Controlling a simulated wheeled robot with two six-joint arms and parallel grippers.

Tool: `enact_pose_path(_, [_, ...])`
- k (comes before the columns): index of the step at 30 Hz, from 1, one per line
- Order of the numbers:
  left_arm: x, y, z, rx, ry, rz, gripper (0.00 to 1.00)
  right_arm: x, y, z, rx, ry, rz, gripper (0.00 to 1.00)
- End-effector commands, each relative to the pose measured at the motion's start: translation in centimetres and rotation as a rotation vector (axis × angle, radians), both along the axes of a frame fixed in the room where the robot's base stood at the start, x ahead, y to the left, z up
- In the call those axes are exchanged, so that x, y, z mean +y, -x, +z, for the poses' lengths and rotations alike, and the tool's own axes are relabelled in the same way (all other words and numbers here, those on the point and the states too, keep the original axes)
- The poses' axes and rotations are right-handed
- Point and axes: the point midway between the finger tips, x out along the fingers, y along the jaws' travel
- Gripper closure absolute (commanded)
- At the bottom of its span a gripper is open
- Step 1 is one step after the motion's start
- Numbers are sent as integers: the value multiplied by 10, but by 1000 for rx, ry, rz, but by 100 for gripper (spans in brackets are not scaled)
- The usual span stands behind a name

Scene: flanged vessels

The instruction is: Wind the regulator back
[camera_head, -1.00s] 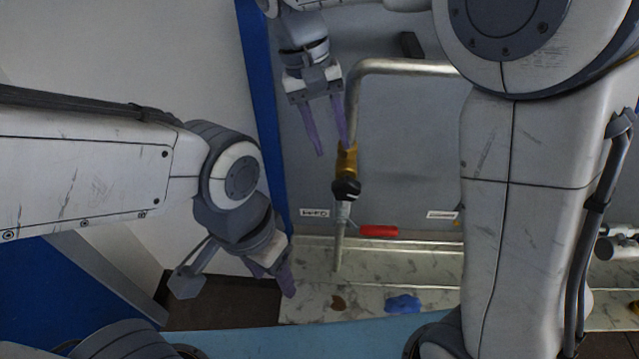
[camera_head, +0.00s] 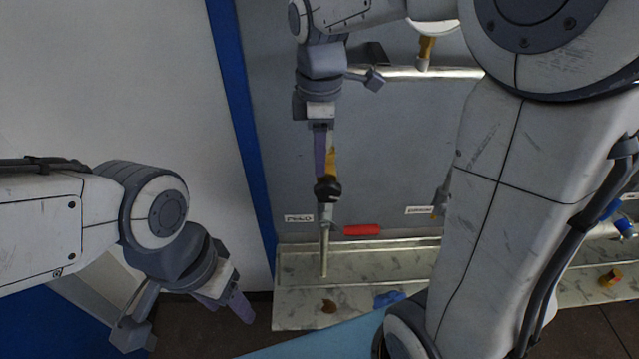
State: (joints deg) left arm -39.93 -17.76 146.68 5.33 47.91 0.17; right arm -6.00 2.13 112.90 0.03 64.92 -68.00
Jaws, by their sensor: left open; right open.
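The regulator shows as a brass body (camera_head: 332,162) with a black knob (camera_head: 327,189) beneath it, on a vertical pipe in front of the grey panel. My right gripper (camera_head: 321,170) hangs down from above, open, its purple fingers seen nearly edge-on. Its fingertips overlap the brass body just above the knob; I cannot tell whether they touch it. The upper part of the brass is partly hidden by the fingers. My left gripper (camera_head: 228,306) is open and empty at the lower left, well away from the regulator.
A red handle (camera_head: 362,230) lies right of the lower pipe. A horizontal pipe (camera_head: 430,73) and a brass fitting (camera_head: 426,48) are higher up. The marbled ledge (camera_head: 300,290) below bears a blue cloth-like patch (camera_head: 389,299). My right arm hides much of the right side.

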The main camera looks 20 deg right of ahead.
Motion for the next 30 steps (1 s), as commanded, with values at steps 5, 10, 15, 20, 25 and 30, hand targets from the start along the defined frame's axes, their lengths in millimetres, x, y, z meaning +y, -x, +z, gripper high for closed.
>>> enact_pose_path(5, [0,0,7,0,0,-1,41,-1,2,-34,8,1,-3,59])
enact_pose_path(10, [0,0,10,0,0,-2,41,0,1,-62,7,1,-2,59])
enact_pose_path(15, [0,0,12,0,0,-2,41,0,1,-78,3,1,-2,59])
enact_pose_path(20, [0,0,12,0,0,-2,41,0,0,-82,0,1,-1,59])
enact_pose_path(25, [0,0,12,0,0,-2,41,1,0,-81,0,1,-1,59])
enact_pose_path(30, [0,0,12,0,0,-2,41,1,0,-81,1,1,-1,100])
